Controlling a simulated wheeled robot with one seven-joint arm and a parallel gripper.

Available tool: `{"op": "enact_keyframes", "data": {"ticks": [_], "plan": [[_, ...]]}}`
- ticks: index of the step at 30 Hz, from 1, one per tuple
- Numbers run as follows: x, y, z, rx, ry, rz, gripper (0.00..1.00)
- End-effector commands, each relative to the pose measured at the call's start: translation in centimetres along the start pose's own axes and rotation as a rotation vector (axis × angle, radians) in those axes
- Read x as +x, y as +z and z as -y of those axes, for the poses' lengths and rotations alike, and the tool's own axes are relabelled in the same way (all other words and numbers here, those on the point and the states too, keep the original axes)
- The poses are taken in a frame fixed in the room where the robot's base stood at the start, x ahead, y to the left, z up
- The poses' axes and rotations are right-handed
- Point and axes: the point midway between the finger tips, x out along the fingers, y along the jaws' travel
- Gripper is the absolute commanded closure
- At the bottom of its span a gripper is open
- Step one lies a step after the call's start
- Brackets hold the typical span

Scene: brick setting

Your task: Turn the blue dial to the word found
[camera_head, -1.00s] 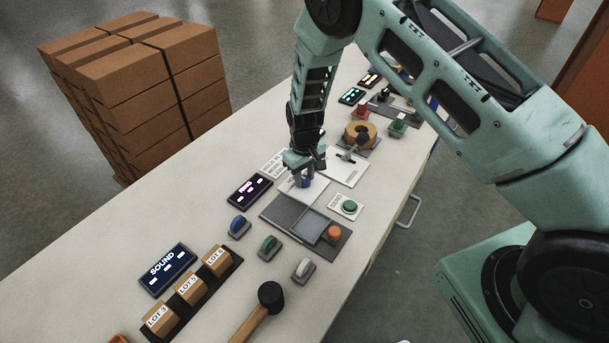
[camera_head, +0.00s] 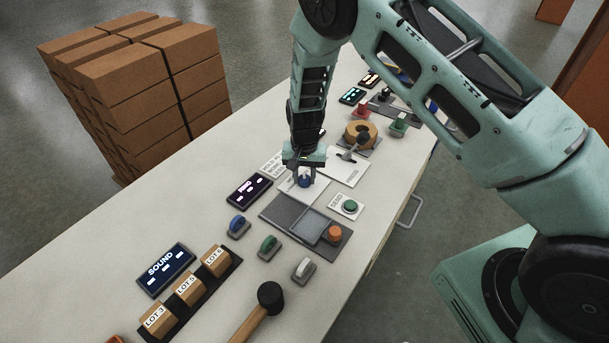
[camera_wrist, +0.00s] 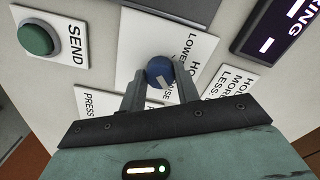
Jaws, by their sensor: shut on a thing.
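The blue dial (camera_head: 305,182) sits on a white plate near the middle of the bench, under my gripper (camera_head: 304,175). In the wrist view the blue dial (camera_wrist: 159,71) has a pale mark on its top. My gripper (camera_wrist: 161,84) points down with one finger on each side of the dial, shut on it. Printed words stand around the dial, among them "LOWER" and one ending in "WISE". The fingers hide part of the lettering. I cannot read the word "found" on the plate.
A green SEND button (camera_wrist: 36,39) is beside the dial plate. A dark screen (camera_head: 249,190) and a grey panel (camera_head: 283,214) lie close by. A screen reading SOUND (camera_head: 166,269), lot blocks (camera_head: 188,290) and a mallet (camera_head: 269,296) are nearer the front.

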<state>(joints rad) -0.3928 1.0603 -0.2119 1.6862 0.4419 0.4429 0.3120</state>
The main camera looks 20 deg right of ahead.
Motion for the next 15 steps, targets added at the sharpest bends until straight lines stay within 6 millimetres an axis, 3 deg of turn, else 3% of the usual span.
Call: {"op": "enact_keyframes", "data": {"ticks": [15], "plan": [[-0.05,-0.01,0.02,0.248,0.000,0.001,0.91]]}}
